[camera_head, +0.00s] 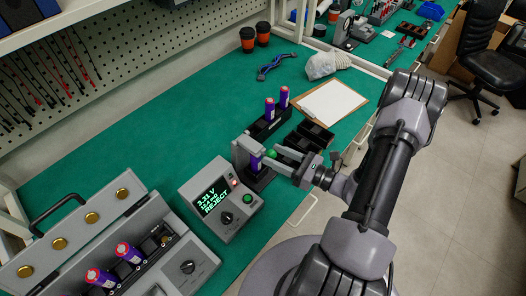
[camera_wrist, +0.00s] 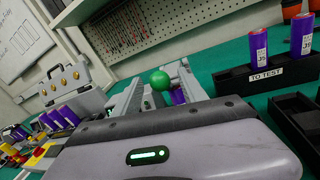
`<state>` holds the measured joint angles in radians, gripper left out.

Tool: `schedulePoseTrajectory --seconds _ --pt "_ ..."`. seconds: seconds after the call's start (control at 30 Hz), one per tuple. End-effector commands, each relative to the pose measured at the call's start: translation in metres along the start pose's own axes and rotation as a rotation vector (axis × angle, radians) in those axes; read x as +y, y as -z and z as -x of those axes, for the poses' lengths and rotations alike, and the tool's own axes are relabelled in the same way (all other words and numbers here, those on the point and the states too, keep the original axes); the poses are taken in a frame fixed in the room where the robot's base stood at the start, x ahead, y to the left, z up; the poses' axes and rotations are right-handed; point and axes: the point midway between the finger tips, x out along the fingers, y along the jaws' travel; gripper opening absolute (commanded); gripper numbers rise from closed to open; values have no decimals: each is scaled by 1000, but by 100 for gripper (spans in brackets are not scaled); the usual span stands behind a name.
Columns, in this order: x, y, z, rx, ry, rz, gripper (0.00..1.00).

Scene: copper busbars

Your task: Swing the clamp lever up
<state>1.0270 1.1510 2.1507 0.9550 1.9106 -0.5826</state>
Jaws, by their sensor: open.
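The grey test clamp (camera_head: 240,150) stands on the green bench beside the meter, with a purple cell (camera_head: 257,162) upright in it. Its lever ends in a green ball knob (camera_head: 271,154), which points out toward my gripper. My gripper (camera_head: 277,156) reaches in from the right with its fingers at the knob. In the wrist view the green knob (camera_wrist: 160,80) shows between the two open fingers (camera_wrist: 152,90); I cannot tell whether either touches it. Part of the purple cell (camera_wrist: 178,97) shows behind. The lever's arm is mostly hidden.
The grey meter (camera_head: 222,200) left of the clamp reads REJECT. A black rack (camera_head: 268,126) marked TO TEST holds two cells behind the clamp, with black bins (camera_head: 316,136) beside it. An open grey case (camera_head: 172,262) with cells lies front left. A clipboard (camera_head: 333,103) lies farther back.

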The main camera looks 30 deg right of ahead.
Motion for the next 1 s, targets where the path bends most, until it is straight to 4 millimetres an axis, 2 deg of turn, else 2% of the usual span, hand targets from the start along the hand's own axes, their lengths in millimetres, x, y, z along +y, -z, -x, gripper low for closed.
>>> schedulePoseTrajectory --seconds 0.1,0.23,0.6,0.87,1.0 --pt "1 1 -24 0 -4 0 50" --pt "0 1 -39 0 -2 0 50" --pt "0 0 -46 0 0 0 50" --pt "0 0 -46 0 0 0 0" --pt "0 0 -46 0 0 0 0"
